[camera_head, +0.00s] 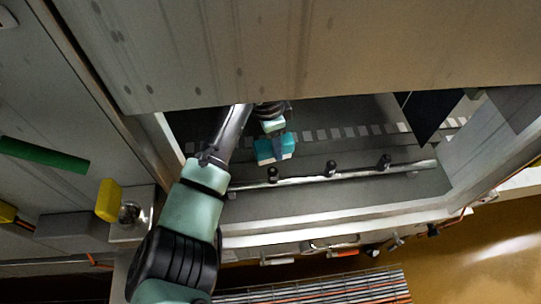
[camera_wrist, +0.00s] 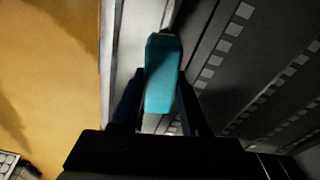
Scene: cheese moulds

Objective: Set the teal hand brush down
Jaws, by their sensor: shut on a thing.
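The teal hand brush (camera_head: 266,151) is in the middle of the head view, held at the end of my arm inside a grey recess. In the wrist view the teal brush (camera_wrist: 161,75) stands between the two dark fingers. My gripper (camera_wrist: 160,95) is shut on it. In the head view my gripper (camera_head: 277,138) is small and partly hidden by the brush and arm. The brush appears above the recess floor; I cannot tell whether it touches anything. Its bristles do not show clearly.
A rail (camera_head: 310,175) with several black knobs runs along the recess front. A pale panel (camera_head: 300,50) overhangs the recess. A green bar (camera_head: 42,155) and a yellow handle (camera_head: 108,200) are at left. A striped grate (camera_head: 330,288) lies below. The dark recess floor (camera_head: 350,150) looks mostly clear.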

